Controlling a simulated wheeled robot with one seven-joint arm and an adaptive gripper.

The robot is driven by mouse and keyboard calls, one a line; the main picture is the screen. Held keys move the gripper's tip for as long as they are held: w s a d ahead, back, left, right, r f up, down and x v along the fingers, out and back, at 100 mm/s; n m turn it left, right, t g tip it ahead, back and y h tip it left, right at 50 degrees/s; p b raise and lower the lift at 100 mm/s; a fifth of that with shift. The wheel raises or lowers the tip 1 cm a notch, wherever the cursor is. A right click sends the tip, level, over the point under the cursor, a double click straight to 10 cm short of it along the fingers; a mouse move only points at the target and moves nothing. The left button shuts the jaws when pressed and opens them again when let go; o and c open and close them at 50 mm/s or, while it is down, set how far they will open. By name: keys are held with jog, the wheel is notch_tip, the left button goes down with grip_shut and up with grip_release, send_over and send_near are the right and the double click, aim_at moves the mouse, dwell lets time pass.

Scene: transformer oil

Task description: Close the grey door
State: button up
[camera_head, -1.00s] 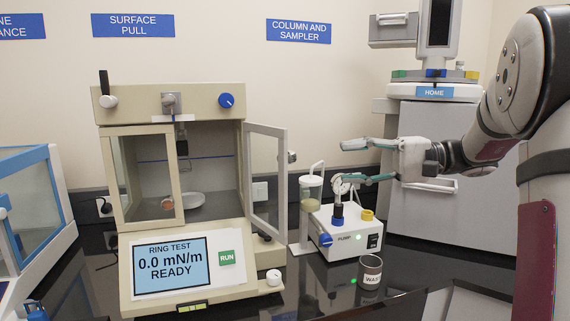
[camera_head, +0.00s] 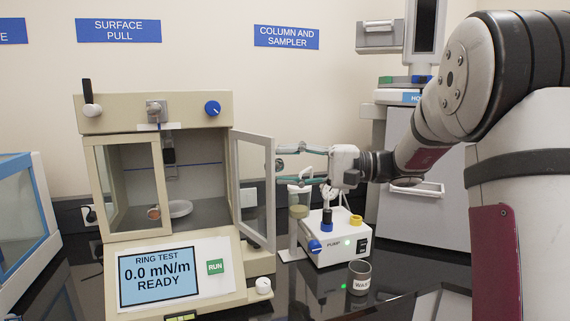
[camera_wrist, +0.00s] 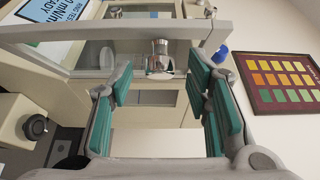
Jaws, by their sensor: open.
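The grey-framed glass door (camera_head: 271,200) of the beige ring tester stands swung open at the cabinet's right side. Its metal knob (camera_wrist: 160,58) shows in the wrist view on the door's outer face. My gripper (camera_head: 281,164) is open just right of the door in the head view, fingers pointing left at it. In the wrist view my gripper (camera_wrist: 160,82) has its two green-padded fingers on either side of the knob, with gaps on both sides. I cannot tell whether the fingertips touch the door.
The beige ring tester (camera_head: 100,125) has a dish (camera_head: 180,208) inside its open chamber. A white pump (camera_head: 345,246) with a blue-capped part, a cylinder (camera_head: 299,205) and a grey waste cup (camera_head: 359,277) stand below and near my gripper. A blue-framed case is at left.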

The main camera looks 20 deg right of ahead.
jog(key=shift+w+a, duration=0.2)
jog(key=shift+a, duration=0.35)
grip_shut()
